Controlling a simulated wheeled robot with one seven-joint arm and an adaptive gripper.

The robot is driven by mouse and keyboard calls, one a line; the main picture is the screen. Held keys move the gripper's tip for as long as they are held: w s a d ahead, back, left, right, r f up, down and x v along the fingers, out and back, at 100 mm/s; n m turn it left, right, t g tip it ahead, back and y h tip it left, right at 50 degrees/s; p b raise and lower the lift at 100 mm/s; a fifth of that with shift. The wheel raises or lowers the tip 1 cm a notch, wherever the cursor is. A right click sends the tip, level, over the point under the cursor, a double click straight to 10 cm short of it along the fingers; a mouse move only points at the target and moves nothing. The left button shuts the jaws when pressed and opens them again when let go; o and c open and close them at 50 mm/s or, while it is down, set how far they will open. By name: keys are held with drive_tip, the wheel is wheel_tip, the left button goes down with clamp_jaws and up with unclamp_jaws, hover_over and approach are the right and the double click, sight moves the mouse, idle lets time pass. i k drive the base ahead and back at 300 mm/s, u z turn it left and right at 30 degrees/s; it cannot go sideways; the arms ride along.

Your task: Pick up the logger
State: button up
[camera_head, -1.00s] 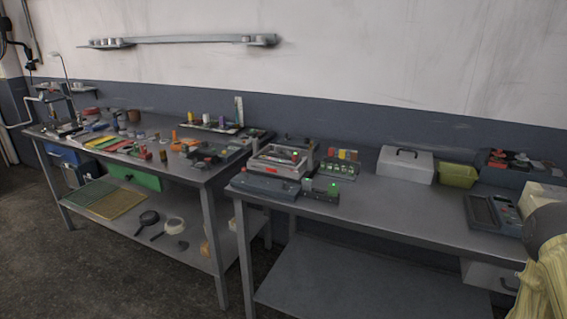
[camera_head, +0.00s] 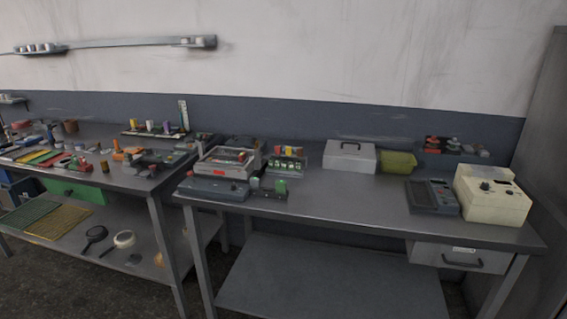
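No thing is clearly marked as the logger, and I cannot tell for sure which one it is. A dark grey device with a small screen and keys (camera_head: 433,196) lies on the right bench, left of a cream box with dark knobs (camera_head: 493,196). A flat dark grey unit (camera_head: 214,190) lies at that bench's front left edge. A small dark piece with a green part (camera_head: 281,187) stands just right of it. My gripper is not in view.
The right bench (camera_head: 340,198) has a clear middle. Behind are a grey case (camera_head: 349,157), an olive bin (camera_head: 398,162) and an open-topped tray (camera_head: 227,162). A drawer (camera_head: 461,257) hangs under the right end. A cluttered left bench (camera_head: 129,180) adjoins it.

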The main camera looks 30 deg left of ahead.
sight(232, 161)
drive_tip(key=z, duration=0.9)
drive_tip(key=i, duration=1.25)
drive_tip(key=u, duration=3.3)
